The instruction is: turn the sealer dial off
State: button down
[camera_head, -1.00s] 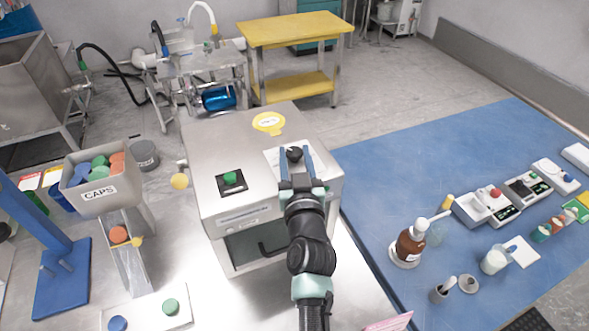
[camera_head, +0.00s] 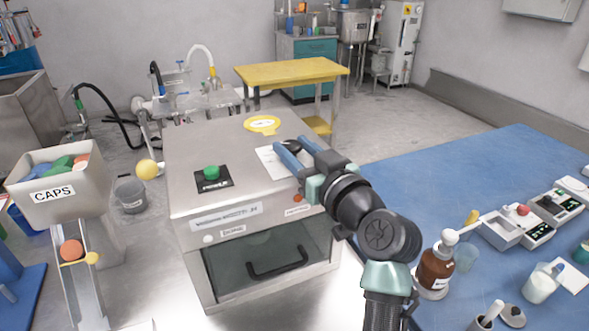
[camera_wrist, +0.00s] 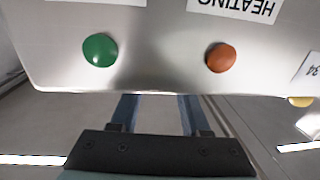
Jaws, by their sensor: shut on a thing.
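The sealer is a steel box (camera_head: 215,140) on the steel bench, with a white plate (camera_head: 268,160) on the right of its top. My gripper (camera_head: 290,143) is at that plate, its two blue fingers slanting up and to the left. The fingers are shut on the sealer dial, which they hide now. In the wrist view the finger ends (camera_wrist: 160,100) pass out of sight behind the edge of the sealer's front face. That face (camera_wrist: 160,50) carries a green light (camera_wrist: 100,50), a red light (camera_wrist: 220,57) and an upside-down HEATING label (camera_wrist: 235,8).
A CAPS hopper (camera_head: 60,190) stands left. A brown pump bottle (camera_head: 436,268) and small devices sit on the blue mat (camera_head: 450,165) at right.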

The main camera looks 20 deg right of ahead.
jog(key=n+y+b, duration=0.1)
jog(key=y+b, duration=0.1)
jog(key=b, duration=0.1)
jog(key=n+g+y+b, duration=0.1)
jog(key=b, duration=0.1)
jog(key=shift+d+f+n+y, duration=0.25)
jog(key=shift+d+n+y, duration=0.05)
jog(key=shift+y, duration=0.1)
jog(key=shift+w+d+r+n+g+y+b, duration=0.15)
jog(key=shift+n+g+y+b, duration=0.65)
jog(key=shift+y, duration=0.45)
jog(key=shift+a+r+n+g+y+b, duration=0.1)
jog(key=shift+n+g+y+b, duration=0.5)
jog(key=shift+n+y+b, duration=0.5)
jog(key=shift+g+y, duration=0.3)
jog(key=shift+y, duration=0.15)
jog(key=shift+c, duration=1.9)
grip_release()
jog(key=shift+d, duration=0.15)
jog(key=v, duration=1.2)
jog(key=shift+s+d, duration=0.2)
jog(key=shift+s, duration=0.2)
